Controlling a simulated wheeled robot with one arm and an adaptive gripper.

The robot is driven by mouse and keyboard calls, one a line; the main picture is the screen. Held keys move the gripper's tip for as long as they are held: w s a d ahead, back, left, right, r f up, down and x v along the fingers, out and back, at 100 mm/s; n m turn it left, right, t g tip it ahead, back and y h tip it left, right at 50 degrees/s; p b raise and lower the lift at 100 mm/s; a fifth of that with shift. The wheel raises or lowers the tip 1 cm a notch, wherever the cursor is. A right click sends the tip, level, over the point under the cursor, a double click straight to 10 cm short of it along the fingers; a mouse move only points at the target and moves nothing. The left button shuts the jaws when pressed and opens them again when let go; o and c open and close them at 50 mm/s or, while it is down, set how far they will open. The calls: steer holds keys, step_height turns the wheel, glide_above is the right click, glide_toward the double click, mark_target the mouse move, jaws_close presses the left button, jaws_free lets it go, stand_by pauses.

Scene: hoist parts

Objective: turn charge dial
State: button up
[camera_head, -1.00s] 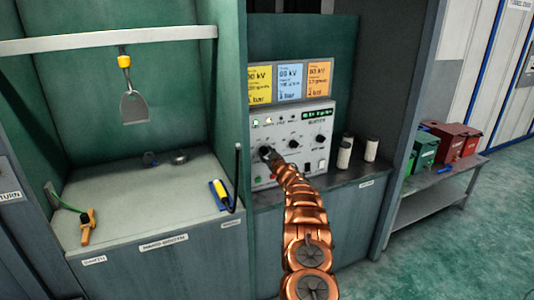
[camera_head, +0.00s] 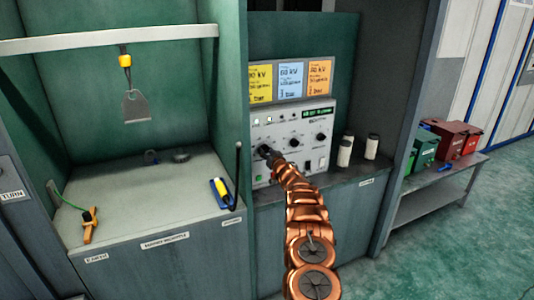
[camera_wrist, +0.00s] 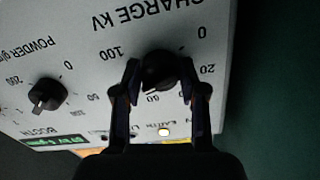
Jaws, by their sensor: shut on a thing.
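The charge dial (camera_wrist: 158,70) is a round black knob on the white control panel, under the printed words CHARGE KV, which appear upside down in the wrist view. My gripper (camera_wrist: 160,82) has its two fingers closed on either side of the dial. Numbers such as 100, 60 and 20 ring the knob. In the head view the control box (camera_head: 310,142) stands in the right bay, and my gripper (camera_head: 268,154) reaches its left part. My gripper and arm hide the dial there.
A second black knob, marked POWDER (camera_wrist: 47,96), sits beside the dial. Three coloured cards (camera_head: 290,80) stand above the box. Two white cylinders (camera_head: 346,151) stand right of it. A metal plate (camera_head: 136,107) hangs in the left booth; a yellow and blue tool (camera_head: 221,192) lies below.

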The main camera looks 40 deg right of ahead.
stand_by(0.4)
steer(key=o, duration=1.1)
steer(key=shift+s, duration=0.1)
steer(key=shift+s+a+f, duration=0.1)
steer(key=shift+s+a, duration=0.1)
steer(key=shift+s, duration=0.2)
steer(key=shift+v, duration=1.6)
steer(key=shift+s+a, duration=0.25)
steer(key=shift+s, duration=0.4)
glide_toward(267, 152)
steer(key=shift+v, duration=1)
steer(key=shift+a, duration=0.1)
